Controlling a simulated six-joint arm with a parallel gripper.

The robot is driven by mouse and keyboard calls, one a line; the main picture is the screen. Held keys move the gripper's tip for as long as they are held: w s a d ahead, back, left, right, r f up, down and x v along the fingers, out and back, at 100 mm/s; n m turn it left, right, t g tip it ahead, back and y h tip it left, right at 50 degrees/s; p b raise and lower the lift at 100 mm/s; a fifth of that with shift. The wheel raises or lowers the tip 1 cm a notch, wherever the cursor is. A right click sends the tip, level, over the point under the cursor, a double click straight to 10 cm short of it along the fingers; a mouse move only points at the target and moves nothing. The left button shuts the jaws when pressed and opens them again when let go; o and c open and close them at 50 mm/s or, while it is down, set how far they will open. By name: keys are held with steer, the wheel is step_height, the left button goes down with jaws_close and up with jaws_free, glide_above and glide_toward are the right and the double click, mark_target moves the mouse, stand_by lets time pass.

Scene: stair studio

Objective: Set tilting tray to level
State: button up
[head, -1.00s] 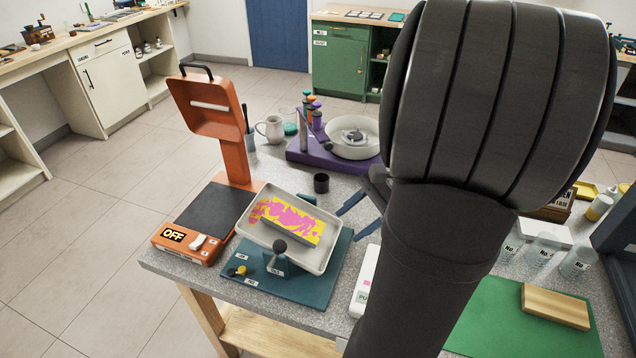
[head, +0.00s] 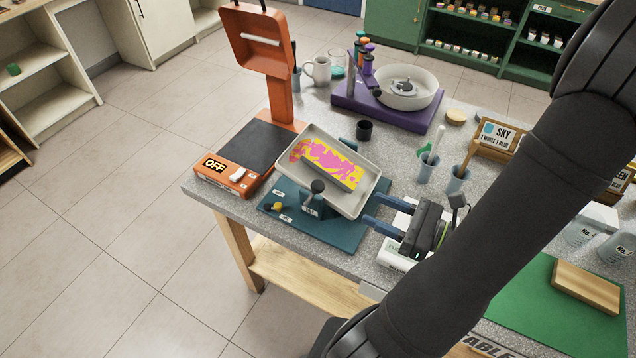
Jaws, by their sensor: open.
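The tilting tray (head: 357,203) is a pale grey shallow tray on a dark teal base (head: 335,236). A small yellow knob (head: 277,206) sits on the base at the left. My gripper (head: 373,212) is open and empty, its two blue fingers pointing left, close to the right side of the tray. I cannot tell whether they touch it.
An orange machine marked OFF (head: 216,165) stands left of the tray. A purple stand with a white bowl (head: 404,87) is behind it. A black cup (head: 364,130) and a white device (head: 392,252) are close by. Blue-grey cups (head: 427,170) stand to the right.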

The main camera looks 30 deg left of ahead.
mark_target(321, 186)
steer(key=shift+a, duration=7.15)
